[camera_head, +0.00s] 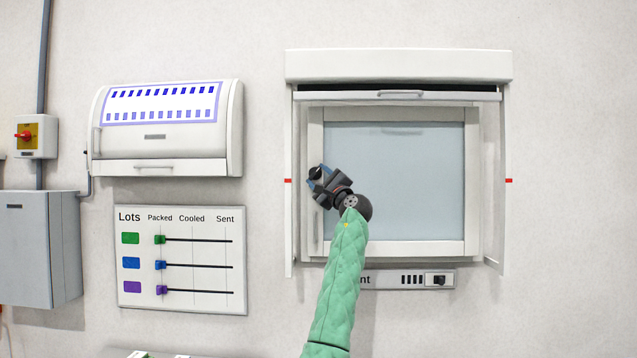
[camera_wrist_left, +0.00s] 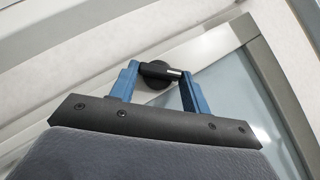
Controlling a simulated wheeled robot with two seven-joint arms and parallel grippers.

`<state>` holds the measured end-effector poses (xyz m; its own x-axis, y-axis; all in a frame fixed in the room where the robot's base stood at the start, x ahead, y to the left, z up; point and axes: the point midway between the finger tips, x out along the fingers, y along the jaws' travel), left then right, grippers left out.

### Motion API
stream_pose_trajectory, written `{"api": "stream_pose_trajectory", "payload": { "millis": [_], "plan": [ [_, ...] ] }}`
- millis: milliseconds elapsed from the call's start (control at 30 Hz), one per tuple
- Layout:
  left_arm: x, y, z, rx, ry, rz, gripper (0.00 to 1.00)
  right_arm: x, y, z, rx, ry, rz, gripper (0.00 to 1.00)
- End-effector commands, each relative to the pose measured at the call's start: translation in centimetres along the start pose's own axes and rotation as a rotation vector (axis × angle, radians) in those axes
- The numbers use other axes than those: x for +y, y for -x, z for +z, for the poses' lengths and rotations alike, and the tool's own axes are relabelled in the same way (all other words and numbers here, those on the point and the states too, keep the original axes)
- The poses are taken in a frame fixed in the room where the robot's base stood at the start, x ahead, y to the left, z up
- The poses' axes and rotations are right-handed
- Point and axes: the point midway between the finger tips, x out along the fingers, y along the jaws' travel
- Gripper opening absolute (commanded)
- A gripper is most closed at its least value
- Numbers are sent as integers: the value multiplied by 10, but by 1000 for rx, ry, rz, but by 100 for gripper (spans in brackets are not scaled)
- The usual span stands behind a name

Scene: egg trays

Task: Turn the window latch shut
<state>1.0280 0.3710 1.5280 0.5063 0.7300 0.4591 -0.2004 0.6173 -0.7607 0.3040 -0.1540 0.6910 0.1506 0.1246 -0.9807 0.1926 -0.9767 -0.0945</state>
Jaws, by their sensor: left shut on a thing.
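The window (camera_head: 400,248) has a pale frame around a grey-blue pane and sits on the wall right of the middle. Its latch (camera_head: 315,173) is small and black, on the left side of the frame, and is mostly hidden by my gripper in the head view. In the left wrist view the latch (camera_wrist_left: 155,71) shows a round dark base and a short black lever with a silvery band. My left gripper (camera_head: 319,176) is at the latch, its blue fingers (camera_wrist_left: 157,82) on either side of the lever and shut on it. My right gripper is not in view.
A white hood (camera_head: 400,65) overhangs the window, with a shutter bar (camera_head: 400,95) below it and side panels (camera_head: 494,170). A labelled panel (camera_head: 385,280) is below. A lots board (camera_head: 182,300) and a white cabinet (camera_head: 165,145) are at the left.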

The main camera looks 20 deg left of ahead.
Motion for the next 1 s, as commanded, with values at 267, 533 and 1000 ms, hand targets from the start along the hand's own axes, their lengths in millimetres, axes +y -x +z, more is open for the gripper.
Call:
{"api": "stream_pose_trajectory", "payload": {
  "millis": [267, 533, 1000],
  "plan": [
    [-7, -1, 1, 2, 177, 177, 24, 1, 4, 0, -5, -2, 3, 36],
    [-10, -2, 2, 1, 331, 332, 24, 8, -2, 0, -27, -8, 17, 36],
    [-12, -3, 3, 1, 490, 492, 24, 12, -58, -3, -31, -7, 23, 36]
  ]
}}
